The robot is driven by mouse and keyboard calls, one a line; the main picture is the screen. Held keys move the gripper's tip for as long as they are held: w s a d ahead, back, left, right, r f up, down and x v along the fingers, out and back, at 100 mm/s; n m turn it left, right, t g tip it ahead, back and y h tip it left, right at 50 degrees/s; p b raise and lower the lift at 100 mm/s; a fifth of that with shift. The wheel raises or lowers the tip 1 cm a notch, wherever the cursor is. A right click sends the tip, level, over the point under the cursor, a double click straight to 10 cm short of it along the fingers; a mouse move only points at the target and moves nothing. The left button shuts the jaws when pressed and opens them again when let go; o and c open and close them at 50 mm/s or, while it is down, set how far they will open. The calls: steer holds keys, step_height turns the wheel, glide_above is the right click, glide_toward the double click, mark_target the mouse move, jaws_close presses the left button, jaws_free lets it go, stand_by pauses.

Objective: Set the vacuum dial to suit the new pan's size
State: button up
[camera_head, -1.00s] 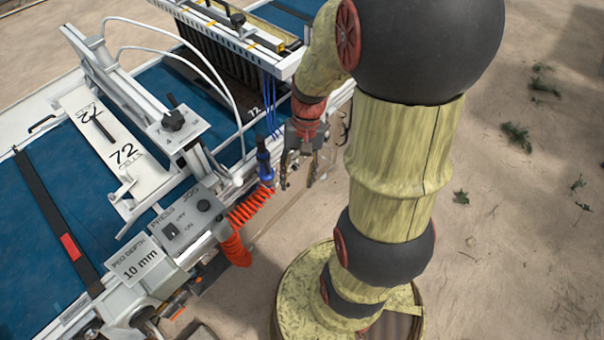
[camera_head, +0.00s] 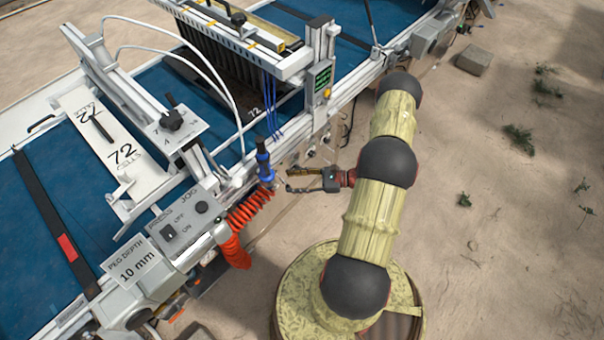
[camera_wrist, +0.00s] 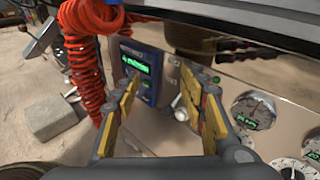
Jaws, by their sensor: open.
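My gripper (camera_head: 289,180) is open and empty, beside the machine's near side in the head view. In the wrist view its fingers (camera_wrist: 163,108) point at a metal panel (camera_wrist: 230,82), with nothing between them. Several round dials or gauges, one a pale-faced dial (camera_wrist: 254,111) with a green readout under it, sit at the panel's right; others are cut off by the frame. I cannot tell which one is the vacuum dial or read its setting. A small silver knob (camera_wrist: 181,109) shows between the fingers. A white plate marked 72 cells (camera_head: 108,140) lies on the machine; a dark pan marked 72 (camera_head: 262,118) sits under the seeder head.
A blue box with a green display (camera_wrist: 138,70) is on the panel. A red coiled hose (camera_wrist: 85,55) hangs at the left, near my finger; it also shows in the head view (camera_head: 248,212). A block (camera_wrist: 55,105) lies on the sand. Open sand is at right.

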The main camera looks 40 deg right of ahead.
steer(key=s+d+f+m+t+h, duration=0.1)
steer(key=d+f+m+t+h, duration=0.5)
steer(key=d+f+m+h, duration=0.55)
steer(key=w+a+f+n+y+b, duration=0.1)
steer(key=w+n+b, duration=0.1)
steer(key=w, duration=0.5)
steer(key=shift+w+a, duration=0.2)
steer(key=shift+w, duration=0.05)
steer(key=shift+f+y, duration=0.1)
steer(key=shift+y, duration=0.15)
steer(key=shift+c, duration=0.9)
jaws_close()
